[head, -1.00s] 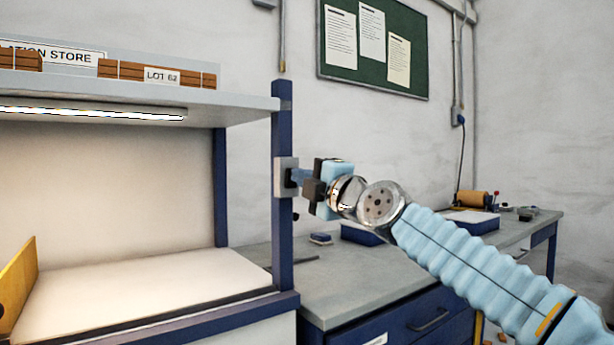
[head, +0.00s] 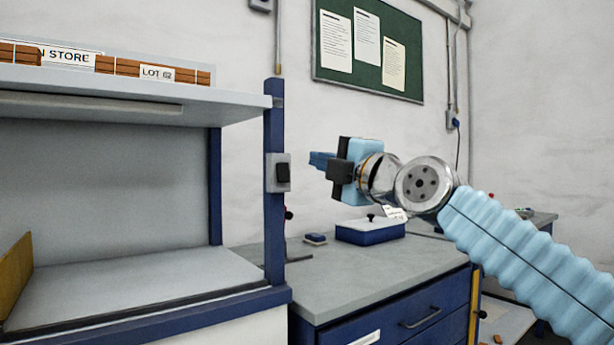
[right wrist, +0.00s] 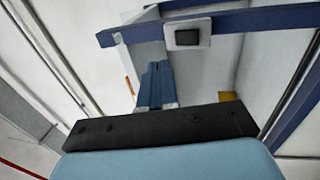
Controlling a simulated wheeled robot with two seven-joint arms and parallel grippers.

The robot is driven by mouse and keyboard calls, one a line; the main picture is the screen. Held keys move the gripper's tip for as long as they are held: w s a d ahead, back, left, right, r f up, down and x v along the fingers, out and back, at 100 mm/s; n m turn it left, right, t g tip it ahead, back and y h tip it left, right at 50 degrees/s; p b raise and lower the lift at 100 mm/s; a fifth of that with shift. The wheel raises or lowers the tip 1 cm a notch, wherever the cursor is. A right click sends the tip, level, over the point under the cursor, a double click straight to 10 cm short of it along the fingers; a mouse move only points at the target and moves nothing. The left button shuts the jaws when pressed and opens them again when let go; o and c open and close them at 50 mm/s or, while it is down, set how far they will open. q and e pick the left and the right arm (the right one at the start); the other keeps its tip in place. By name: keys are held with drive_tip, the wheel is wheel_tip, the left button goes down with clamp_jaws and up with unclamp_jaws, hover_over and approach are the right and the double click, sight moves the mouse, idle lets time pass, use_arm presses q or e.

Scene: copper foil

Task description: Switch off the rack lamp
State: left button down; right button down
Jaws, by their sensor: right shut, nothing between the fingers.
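The rack lamp (head: 90,106) is a long strip under the rack's upper shelf, and it is dark. Its switch (head: 279,173) is a black rocker in a pale box on the blue rack post (head: 275,230). The switch also shows in the right wrist view (right wrist: 187,38), beyond the fingertips. My right gripper (head: 318,160) is shut and empty, to the right of the switch with a clear gap between them. Its blue fingers (right wrist: 155,85) are together in the right wrist view. My left gripper is out of view.
The upper shelf (head: 230,103) holds brown bricks and signs. A grey bench (head: 350,270) with blue drawers stands right of the post, with a blue box (head: 370,232) on it. A green notice board (head: 368,50) hangs on the wall. The rack's lower surface is mostly clear.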

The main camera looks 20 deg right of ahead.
drive_tip(key=s, duration=0.1)
drive_tip(key=s+d, duration=0.1)
drive_tip(key=s, duration=0.1)
drive_tip(key=s+r, duration=0.1)
drive_tip(key=shift+s+d+b, duration=0.25)
drive_tip(key=shift+d+b, duration=0.05)
drive_tip(key=shift+d, duration=0.05)
